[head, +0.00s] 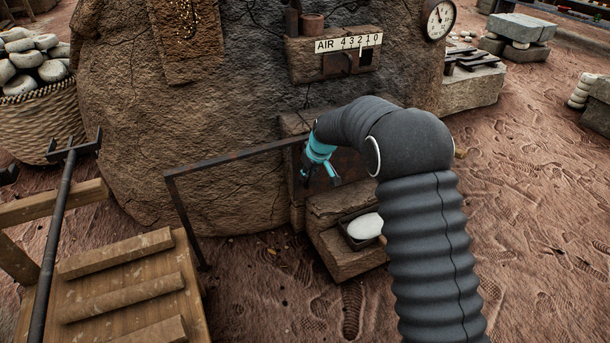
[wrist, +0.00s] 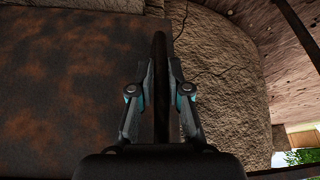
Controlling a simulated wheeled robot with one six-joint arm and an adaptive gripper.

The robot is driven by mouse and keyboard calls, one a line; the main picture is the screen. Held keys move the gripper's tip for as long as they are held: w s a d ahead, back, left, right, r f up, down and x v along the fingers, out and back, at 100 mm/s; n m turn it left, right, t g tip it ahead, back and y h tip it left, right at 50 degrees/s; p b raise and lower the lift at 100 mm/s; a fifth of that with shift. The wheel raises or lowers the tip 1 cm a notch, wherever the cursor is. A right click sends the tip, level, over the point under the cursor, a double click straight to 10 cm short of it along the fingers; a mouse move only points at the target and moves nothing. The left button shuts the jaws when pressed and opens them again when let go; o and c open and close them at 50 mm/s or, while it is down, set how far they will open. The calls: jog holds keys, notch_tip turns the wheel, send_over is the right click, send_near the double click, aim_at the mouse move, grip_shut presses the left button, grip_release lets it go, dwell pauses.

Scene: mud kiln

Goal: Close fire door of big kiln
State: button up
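The big kiln (head: 220,110) is a large cracked clay body filling the upper middle of the head view. Its fire door (head: 346,168) is a dark rusty plate low on the kiln front, partly hidden by my gripper and arm. In the wrist view the rusty plate (wrist: 65,90) fills the left side. A dark upright bar, seemingly the door handle (wrist: 160,110), stands near its right edge. My gripper (head: 320,183) is at the door, its fingers close in on both sides of that bar. I cannot tell how far the door stands open.
A stone block (head: 345,262) with a tray holding a white lump sits below the door. A thin metal rail (head: 235,158) runs left of it. A wooden rack (head: 125,285) and a basket of stones (head: 40,115) stand at left. Bare ground (head: 530,190) lies at right.

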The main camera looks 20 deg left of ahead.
jog(key=o, duration=0.3)
jog(key=shift+w+d, duration=0.25)
jog(key=shift+d, duration=0.1)
jog(key=shift+o, duration=0.2)
jog(key=shift+a, duration=0.1)
jog(key=shift+s, duration=0.1)
jog(key=shift+a+r, duration=0.1)
jog(key=shift+s+r, duration=0.1)
jog(key=shift+r, duration=0.25)
jog(key=v, duration=1.1)
jog(key=shift+d, duration=0.25)
